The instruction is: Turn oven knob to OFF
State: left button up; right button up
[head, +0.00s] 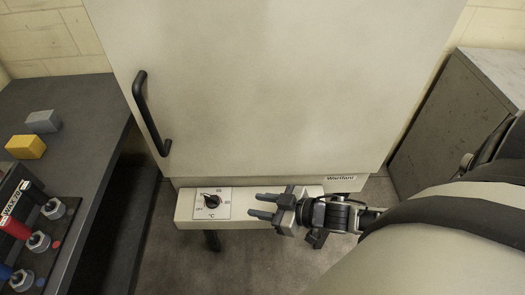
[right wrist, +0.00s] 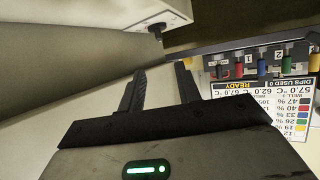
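The oven knob (head: 212,201) is a small black dial on a white plate on the oven's lower front strip. Small marks surround it, with OFF at its lower left; the exact pointer setting is too small to tell. My right gripper (head: 262,205) is just to the right of the knob, fingers pointing at it, apart and empty. In the right wrist view the open fingers (right wrist: 160,85) show a clear gap, and the dark knob (right wrist: 156,30) sticks out from the pale strip beyond them, not touched. My left gripper is not in view.
The oven (head: 280,80) has a closed door with a black handle (head: 150,112). A dark bench (head: 85,140) at left holds a yellow block (head: 26,146), a grey block (head: 43,121) and a rack with coloured handles. A grey cabinet (head: 450,115) stands at right.

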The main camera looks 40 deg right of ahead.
jog(key=shift+c, duration=0.3)
jog(key=shift+s+a, duration=0.1)
jog(key=shift+a, duration=0.05)
jog(key=c, duration=0.5)
jog(key=a+h, duration=0.1)
jog(key=s+a+m, duration=0.1)
jog(key=a, duration=0.1)
jog(key=s+a+m+h, duration=0.1)
jog(key=a, duration=0.1)
jog(key=shift+s+a+r+h, duration=0.1)
jog(key=shift+s+r+h, duration=0.05)
jog(key=shift+h, duration=0.15)
grip_shut()
jog(key=shift+s+a+r+m+g+h, duration=0.1)
jog(key=shift+s+a+m+g+h, duration=0.2)
jog(key=shift+s, duration=0.25)
jog(key=shift+s+a+f+m+g+h, duration=0.1)
jog(key=shift+s+a+m+g+h, duration=0.15)
jog(key=shift+s, duration=0.35)
jog(key=shift+s+a+r+m+g+h, duration=0.1)
jog(key=shift+s+a+m+g+h, duration=0.1)
jog(key=shift+s+m+h, duration=0.25)
